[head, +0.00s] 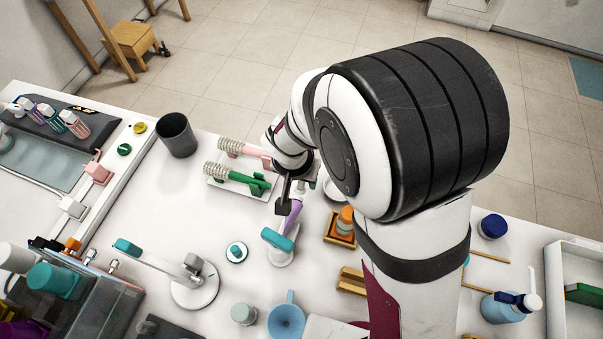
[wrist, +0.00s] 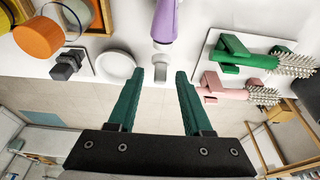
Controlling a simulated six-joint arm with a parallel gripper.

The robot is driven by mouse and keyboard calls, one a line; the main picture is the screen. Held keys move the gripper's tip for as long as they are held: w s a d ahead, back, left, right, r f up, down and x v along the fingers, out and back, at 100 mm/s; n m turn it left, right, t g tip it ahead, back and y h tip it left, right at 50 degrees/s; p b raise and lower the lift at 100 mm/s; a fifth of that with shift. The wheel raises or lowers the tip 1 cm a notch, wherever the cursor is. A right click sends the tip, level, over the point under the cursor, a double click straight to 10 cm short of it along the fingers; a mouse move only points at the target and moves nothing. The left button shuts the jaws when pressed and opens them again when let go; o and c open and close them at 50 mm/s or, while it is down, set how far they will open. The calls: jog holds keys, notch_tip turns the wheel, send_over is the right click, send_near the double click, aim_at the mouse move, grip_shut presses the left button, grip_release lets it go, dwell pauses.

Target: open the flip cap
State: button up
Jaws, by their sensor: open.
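The purple piece also shows at the top of the wrist view (wrist: 166,20), narrowing to a pale end (wrist: 161,55) that points toward my gripper. I cannot make out a separate flip cap or its hinge. My gripper (head: 284,207) is just behind the purple piece in the head view. In the wrist view my gripper (wrist: 171,74) has its teal fingers apart, with nothing between them, and the pale end lies just beyond the tips.
A green brush (head: 237,178) and a pink brush (head: 243,151) lie left of my gripper. A grey cup (head: 177,135) stands farther left. A white round dish (wrist: 116,66) and an orange jar (wrist: 38,37) are close by. A small teal-topped pot (head: 236,251) stands in front.

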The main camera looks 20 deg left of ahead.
jog(key=v, duration=1.5)
jog(key=shift+r, duration=0.4)
jog(key=shift+s, duration=0.1)
jog(key=w+g, duration=0.3)
jog(key=w, duration=0.2)
notch_tip(320, 180, down, 16)
jog(key=shift+s+f, duration=0.1)
grip_shut()
